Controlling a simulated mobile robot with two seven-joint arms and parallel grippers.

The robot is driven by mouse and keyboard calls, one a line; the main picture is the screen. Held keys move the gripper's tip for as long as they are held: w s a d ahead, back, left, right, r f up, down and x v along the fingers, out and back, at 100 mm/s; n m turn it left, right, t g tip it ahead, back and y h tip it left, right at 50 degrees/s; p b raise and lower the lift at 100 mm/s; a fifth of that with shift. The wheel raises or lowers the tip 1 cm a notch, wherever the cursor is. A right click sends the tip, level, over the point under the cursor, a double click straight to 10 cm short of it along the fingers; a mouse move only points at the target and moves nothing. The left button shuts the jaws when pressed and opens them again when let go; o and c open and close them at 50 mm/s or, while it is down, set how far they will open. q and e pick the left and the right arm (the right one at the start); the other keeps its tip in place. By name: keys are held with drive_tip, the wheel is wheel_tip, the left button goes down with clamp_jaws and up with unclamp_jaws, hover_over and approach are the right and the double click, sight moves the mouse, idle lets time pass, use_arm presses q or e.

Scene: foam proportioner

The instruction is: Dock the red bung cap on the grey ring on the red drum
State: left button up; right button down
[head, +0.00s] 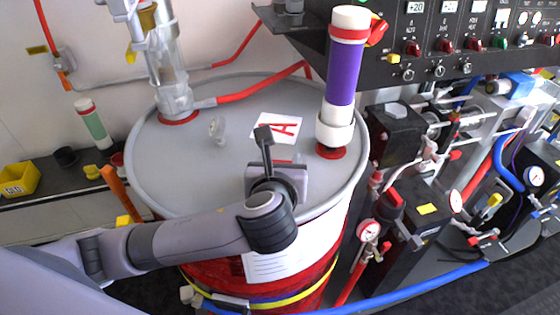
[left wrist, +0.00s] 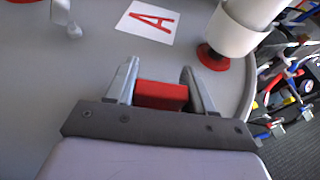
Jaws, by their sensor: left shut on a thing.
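The red drum (head: 210,272) stands in the middle of the head view with a grey lid (head: 190,148) on top. My left gripper (head: 284,163) is over the front right part of the lid. In the left wrist view, its two fingers stand on either side of a red block-like piece, the red bung cap (left wrist: 160,95), and are shut on it. In the head view, only a thin red strip of the cap shows behind the gripper. I cannot make out the grey ring; the gripper may hide it. My right gripper is not in view.
A purple cylinder (head: 342,75) on a red base stands on the lid right of the gripper. A white card with a red A (head: 276,128) lies behind it. A clear pump tube (head: 168,65) stands at the lid's back left. Gauges and valves crowd the right side.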

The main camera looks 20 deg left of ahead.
use_arm(q)
drive_tip(key=shift+f, duration=0.45)
idle(0.5)
drive_tip(key=o, duration=0.8)
drive_tip(key=shift+c, duration=0.2)
drive_tip(key=shift+v, duration=5.5)
drive_tip(key=shift+f, duration=0.1)
